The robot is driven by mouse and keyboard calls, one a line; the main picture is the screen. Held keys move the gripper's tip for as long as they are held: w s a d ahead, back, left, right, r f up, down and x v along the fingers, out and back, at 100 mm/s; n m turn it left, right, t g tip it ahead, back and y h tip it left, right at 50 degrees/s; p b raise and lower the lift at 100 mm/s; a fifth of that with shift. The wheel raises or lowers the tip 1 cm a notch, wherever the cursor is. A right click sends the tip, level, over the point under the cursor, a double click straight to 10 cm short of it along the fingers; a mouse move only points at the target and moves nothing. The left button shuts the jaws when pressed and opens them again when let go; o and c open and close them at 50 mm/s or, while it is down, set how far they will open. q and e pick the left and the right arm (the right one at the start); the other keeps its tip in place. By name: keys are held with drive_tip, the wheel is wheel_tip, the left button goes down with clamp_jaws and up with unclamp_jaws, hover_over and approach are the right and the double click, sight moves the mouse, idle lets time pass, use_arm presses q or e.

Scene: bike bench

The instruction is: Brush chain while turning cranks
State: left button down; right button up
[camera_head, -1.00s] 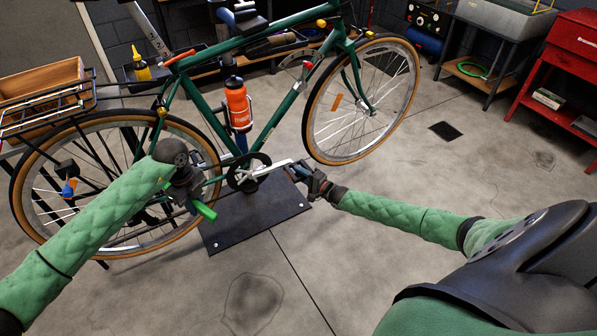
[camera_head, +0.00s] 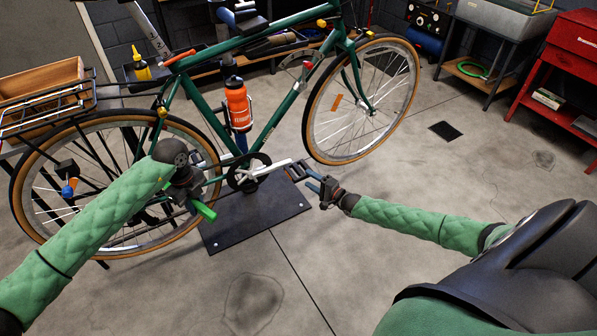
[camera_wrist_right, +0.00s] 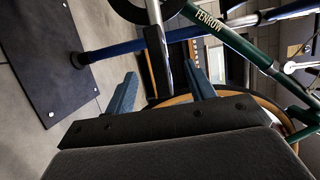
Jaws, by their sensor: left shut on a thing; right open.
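The green bike (camera_head: 262,50) is held up on a stand over a dark base plate (camera_head: 270,212). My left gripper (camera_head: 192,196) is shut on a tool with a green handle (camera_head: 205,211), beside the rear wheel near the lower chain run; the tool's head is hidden. The silver crank (camera_head: 272,168) points right from the dark chainring (camera_head: 243,174), with the pedal (camera_head: 297,171) at its end.
An orange bottle (camera_head: 237,104) sits on the frame. A rear rack with a wooden crate (camera_head: 40,78) is at left. A yellow bottle (camera_head: 141,68) stands behind. A red cabinet (camera_head: 570,60) is at the back right.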

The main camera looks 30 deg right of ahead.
drive_tip(key=v, duration=0.4)
drive_tip(key=shift+s+d, duration=0.15)
drive_tip(key=shift+s, duration=0.15)
idle(0.5)
